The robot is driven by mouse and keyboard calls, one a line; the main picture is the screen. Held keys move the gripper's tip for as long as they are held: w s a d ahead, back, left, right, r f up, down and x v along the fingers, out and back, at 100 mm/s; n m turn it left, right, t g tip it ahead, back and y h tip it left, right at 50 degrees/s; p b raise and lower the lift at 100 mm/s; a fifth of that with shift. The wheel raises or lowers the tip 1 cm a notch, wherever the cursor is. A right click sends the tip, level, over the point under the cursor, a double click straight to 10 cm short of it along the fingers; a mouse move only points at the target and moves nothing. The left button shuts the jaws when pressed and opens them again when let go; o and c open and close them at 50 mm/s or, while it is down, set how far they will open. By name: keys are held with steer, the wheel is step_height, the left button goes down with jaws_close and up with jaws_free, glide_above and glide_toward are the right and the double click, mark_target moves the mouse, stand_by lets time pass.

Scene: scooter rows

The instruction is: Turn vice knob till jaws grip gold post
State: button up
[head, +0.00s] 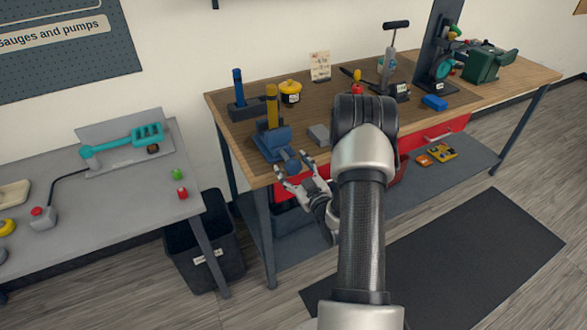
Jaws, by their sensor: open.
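The gold post (271,106) stands upright in the blue vice (273,140) at the near left corner of the wooden bench. The vice knob (292,167) is a round blue-grey piece at the vice's front, by the bench edge. My gripper (288,174) is open, with its fingers on either side of the knob or just in front of it. I cannot tell whether the fingers touch the knob. The gap between the vice jaws and the gold post is too small to make out.
On the wooden bench (330,115), a blue post (238,87) in a dark block, a yellow pot (290,92) and a grey block (319,135) stand near the vice. A grey table (110,215) is at left, with a dark bin (205,245) between.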

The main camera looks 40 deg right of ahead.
steer(key=c, duration=1.1)
steer(key=shift+m, duration=0.3)
steer(key=shift+d+m, duration=0.1)
steer(key=shift+m, duration=2.6)
steer(key=shift+s, duration=0.1)
steer(key=o, duration=1.1)
